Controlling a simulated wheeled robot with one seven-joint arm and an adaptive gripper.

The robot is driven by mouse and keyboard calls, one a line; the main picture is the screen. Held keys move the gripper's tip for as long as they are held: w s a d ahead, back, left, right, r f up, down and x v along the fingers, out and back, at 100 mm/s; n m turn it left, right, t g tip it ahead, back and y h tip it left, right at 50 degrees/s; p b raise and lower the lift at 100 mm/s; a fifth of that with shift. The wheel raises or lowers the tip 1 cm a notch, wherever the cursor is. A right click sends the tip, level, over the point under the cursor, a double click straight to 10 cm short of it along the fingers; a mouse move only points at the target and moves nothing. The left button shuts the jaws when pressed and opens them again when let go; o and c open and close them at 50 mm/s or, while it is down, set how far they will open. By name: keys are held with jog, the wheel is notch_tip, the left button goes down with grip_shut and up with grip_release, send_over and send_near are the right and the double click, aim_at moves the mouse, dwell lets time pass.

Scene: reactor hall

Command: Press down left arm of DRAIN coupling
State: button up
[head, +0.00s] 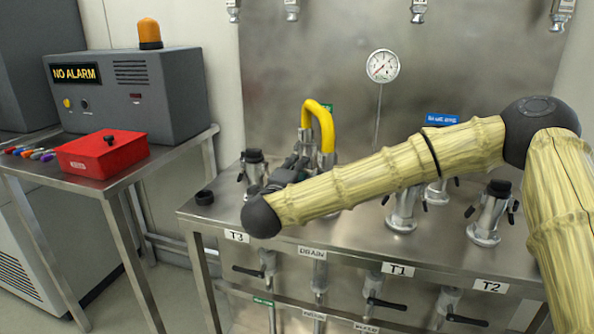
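The DRAIN coupling (327,160) stands on the steel bench behind the DRAIN label (312,253), with a looped yellow hose (321,116) on top. My arm crosses in front of it from the right and hides its lower part. My gripper (300,163) is a dark shape beyond the arm's wrist, close to the left side of the coupling. Its fingers are small and partly merged with the metal behind, so I cannot tell if they are open or touching. The coupling's left arm cannot be made out clearly.
The T3 coupling (252,170) is left of the gripper; T1 (402,210) and T2 (490,215) couplings are to the right. A loose black cap (204,197) lies at the bench's left end. A side table (95,180) holds a red box (103,153) and alarm unit (135,95).

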grip_shut()
jog(key=shift+p, duration=0.35)
jog(key=n+p, duration=0.2)
jog(key=shift+f+n, duration=0.4)
jog(key=shift+s+d+f+n+p, duration=0.1)
jog(key=shift+f+n+p, duration=0.3)
jog(key=shift+n+p, duration=0.3)
jog(key=shift+w+d+f+n+p, duration=0.1)
jog(key=shift+f+n+p, duration=0.25)
jog(key=shift+n+p, duration=0.4)
jog(key=shift+s+d+f+n+p, duration=0.1)
jog(key=shift+f+n+p, duration=0.4)
jog(key=shift+n, duration=0.35)
grip_release()
